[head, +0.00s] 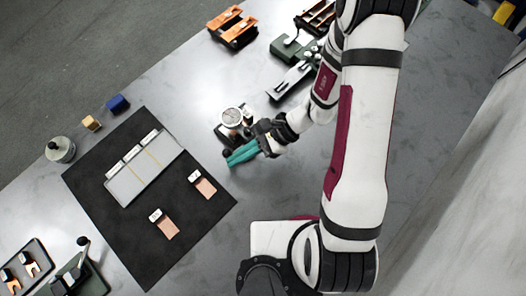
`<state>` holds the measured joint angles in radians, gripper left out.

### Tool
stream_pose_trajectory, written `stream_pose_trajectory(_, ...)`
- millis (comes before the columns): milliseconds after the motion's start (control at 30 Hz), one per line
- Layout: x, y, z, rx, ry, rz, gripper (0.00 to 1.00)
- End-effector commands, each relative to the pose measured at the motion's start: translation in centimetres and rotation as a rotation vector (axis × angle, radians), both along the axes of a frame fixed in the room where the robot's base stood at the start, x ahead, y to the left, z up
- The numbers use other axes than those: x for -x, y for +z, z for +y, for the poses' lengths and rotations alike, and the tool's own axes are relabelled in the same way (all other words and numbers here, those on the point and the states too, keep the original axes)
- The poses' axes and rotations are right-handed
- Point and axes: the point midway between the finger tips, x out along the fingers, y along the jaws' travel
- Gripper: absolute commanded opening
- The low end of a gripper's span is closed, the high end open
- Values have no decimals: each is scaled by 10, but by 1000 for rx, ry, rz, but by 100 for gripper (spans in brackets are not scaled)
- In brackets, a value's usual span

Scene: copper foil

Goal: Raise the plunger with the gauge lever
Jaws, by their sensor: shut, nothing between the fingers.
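The gauge (232,117) has a round pale dial and stands on a small dark base near the middle of the table in the head view. My gripper (230,160) is just below the gauge in the picture, with its teal fingers pointing left. The fingers are shut with nothing between them. A small dark knob shows at the fingertips; I cannot tell whether it is the lever's end or whether the fingers touch it. The plunger and most of the lever are too small or hidden behind my gripper to make out.
A black mat (85,185) at left holds a grey tray (122,189) and two copper foil pieces (203,184) with white labels. An orange rack (232,27) and green devices (290,47) stand at the back.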

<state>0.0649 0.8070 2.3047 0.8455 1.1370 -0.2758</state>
Motion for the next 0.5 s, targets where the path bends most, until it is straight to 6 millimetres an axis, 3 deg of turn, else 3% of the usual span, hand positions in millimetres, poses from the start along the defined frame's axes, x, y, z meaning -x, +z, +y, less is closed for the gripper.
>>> stream_pose_trajectory(267,1,-1,-3,0,-2,1,0)
stream_pose_trajectory(467,17,-14,-35,0,-7,4,0)
stream_pose_trajectory(500,20,-8,-43,0,-6,-2,0)
